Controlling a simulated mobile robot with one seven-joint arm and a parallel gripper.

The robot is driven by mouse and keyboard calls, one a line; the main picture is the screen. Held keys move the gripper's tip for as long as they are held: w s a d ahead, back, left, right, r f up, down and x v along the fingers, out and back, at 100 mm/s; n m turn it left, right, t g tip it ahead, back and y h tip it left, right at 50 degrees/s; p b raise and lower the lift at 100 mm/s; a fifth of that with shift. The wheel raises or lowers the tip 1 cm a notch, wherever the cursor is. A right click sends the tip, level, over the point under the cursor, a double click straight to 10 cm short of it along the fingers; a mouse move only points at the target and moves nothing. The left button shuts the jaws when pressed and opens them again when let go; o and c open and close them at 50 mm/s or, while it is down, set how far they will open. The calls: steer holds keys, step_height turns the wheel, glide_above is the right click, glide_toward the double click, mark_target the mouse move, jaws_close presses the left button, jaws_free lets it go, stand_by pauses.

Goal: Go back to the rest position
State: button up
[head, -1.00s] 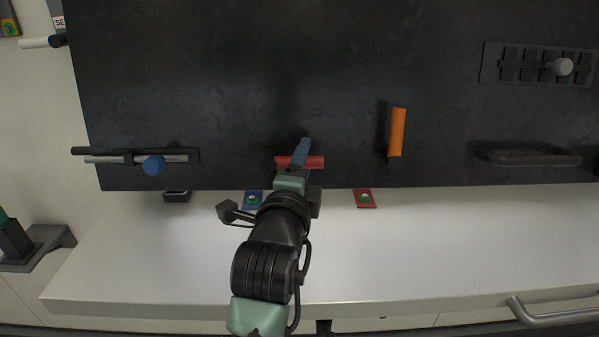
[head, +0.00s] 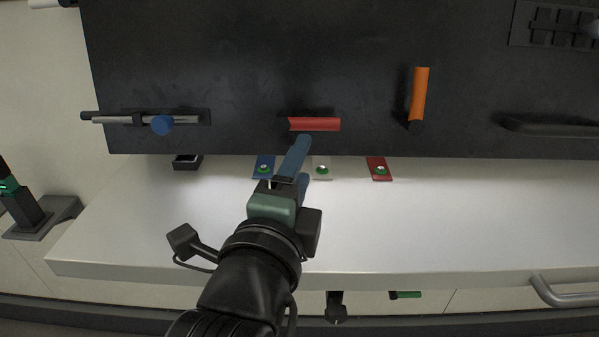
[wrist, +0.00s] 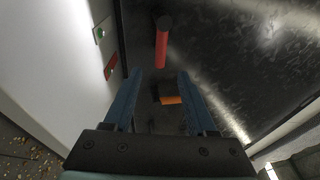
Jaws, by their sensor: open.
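My gripper (head: 304,160) is open and empty, with blue fingers, in the lower middle of the head view. It is in front of the white shelf, just below the red handle (head: 315,124) on the dark panel, and appears apart from it. In the wrist view my gripper's fingers (wrist: 160,75) stand wide apart with nothing between them. There the red handle (wrist: 162,48) shows beyond the fingertips, and the orange handle (wrist: 171,100) shows between the fingers, farther off on the panel.
The dark panel (head: 240,60) carries a silver bar with a blue knob (head: 161,125) at left and the orange handle (head: 419,92) at right. Blue (head: 263,172), white and red (head: 378,172) plates with green buttons lie on the white shelf (head: 430,225). A grey rail (head: 565,292) is at lower right.

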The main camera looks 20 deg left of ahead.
stand_by(0.4)
steer(key=s+d+r+n+t, duration=0.3)
steer(key=d+r+n, duration=0.1)
steer(key=r, duration=0.4)
steer(key=s+d+r+n+t+h, duration=0.1)
steer(key=s+d+r+n+t, duration=0.2)
steer(key=r+n, duration=0.4)
steer(key=s+d+r+n+t, duration=0.3)
steer(key=d+r+n, duration=0.2)
steer(key=r, duration=0.5)
steer(key=shift+r+n+t+h, duration=0.3)
steer(key=shift+r+n+h, duration=0.1)
steer(key=shift+n, duration=0.1)
steer(key=shift+d, duration=0.1)
